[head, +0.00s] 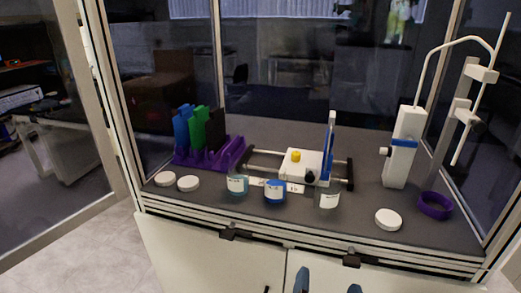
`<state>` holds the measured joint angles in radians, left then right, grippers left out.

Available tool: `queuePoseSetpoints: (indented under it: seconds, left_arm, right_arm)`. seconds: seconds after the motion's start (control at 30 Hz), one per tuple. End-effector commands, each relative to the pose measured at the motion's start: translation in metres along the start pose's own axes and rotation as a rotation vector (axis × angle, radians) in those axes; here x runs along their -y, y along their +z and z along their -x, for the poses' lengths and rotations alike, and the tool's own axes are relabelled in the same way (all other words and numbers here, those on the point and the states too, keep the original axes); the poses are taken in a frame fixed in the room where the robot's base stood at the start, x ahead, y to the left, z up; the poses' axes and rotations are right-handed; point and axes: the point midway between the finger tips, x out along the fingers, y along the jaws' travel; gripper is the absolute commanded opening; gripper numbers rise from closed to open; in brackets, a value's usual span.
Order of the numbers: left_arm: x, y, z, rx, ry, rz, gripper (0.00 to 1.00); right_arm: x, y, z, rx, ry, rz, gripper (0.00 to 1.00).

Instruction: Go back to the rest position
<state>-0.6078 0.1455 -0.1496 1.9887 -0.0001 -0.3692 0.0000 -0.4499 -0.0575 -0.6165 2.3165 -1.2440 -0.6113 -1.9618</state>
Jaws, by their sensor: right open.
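My right gripper (328,284) shows only at the bottom edge. Its two blue-grey fingertips stand apart with nothing between them. It is in front of the white cabinet, below the grey worktop (270,145). The rest of it is cut off by the frame. My left gripper is not in view.
Near the worktop's front edge stand several jars, one with blue contents (275,193), and white lids (389,219). Behind are a purple rack (228,152), a white device with a yellow knob (300,166), and a white stand (404,150). A purple ring (435,205) lies right.

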Motion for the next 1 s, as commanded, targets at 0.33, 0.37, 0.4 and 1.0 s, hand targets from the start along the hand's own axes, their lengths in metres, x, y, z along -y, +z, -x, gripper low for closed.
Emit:
queuePoseSetpoints:
  seconds: [0.33, 0.37, 0.4, 1.0]
  left_arm:
    - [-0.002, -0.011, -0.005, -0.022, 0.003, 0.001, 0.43]
    - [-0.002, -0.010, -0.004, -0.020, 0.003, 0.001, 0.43]
    - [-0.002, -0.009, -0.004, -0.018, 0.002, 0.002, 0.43]
    - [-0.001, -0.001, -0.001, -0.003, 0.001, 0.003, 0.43]
  right_arm:
    - [-0.004, -0.036, -0.005, -0.148, 0.033, -0.755, 0.92]
    - [-0.002, -0.041, -0.006, -0.165, 0.027, -0.827, 0.92]
    - [0.000, -0.047, -0.006, -0.187, 0.018, -0.922, 0.92]
    - [0.107, -0.152, -0.003, -0.345, -0.471, -2.352, 0.92]
